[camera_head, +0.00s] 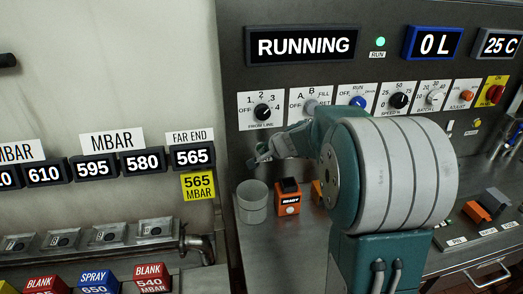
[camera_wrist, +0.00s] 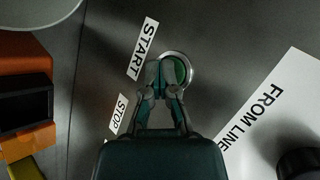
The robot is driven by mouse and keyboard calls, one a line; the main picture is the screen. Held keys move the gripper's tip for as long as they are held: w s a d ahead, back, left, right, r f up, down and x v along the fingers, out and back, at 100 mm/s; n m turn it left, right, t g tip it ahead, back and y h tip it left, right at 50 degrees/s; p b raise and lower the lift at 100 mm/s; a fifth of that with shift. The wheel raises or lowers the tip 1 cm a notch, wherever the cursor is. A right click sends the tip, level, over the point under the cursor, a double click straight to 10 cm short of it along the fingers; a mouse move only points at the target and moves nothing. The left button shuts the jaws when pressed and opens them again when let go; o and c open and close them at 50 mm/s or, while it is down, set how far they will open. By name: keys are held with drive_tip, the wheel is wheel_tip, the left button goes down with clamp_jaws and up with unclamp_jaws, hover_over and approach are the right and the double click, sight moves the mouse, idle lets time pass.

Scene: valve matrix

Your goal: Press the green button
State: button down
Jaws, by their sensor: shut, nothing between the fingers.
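The green button (camera_wrist: 180,67) shows in the wrist view as a round green face in a metal ring, beside the START label (camera_wrist: 143,48). My gripper (camera_wrist: 162,74) is shut and empty, its fingertips over the left part of the button. I cannot tell whether they touch it. In the head view my gripper (camera_head: 264,156) is at the panel below the FROM LINE dial, left of my arm. The button cannot be made out there. The display (camera_head: 303,46) reads RUNNING, and the RUN lamp (camera_head: 380,42) glows green.
The STOP label (camera_wrist: 118,113) lies below START in the wrist view. The FROM LINE dial (camera_head: 263,112) sits just above my gripper in the head view. A grey cup (camera_head: 252,207) and an orange READY box (camera_head: 289,204) stand on the ledge below.

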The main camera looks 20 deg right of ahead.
drive_tip(key=shift+s+a, duration=0.15)
drive_tip(key=shift+s, duration=0.7)
drive_tip(key=s, duration=0.2)
drive_tip(key=s+a, duration=0.1)
drive_tip(key=s, duration=0.2)
idle(0.4)
idle(1.2)
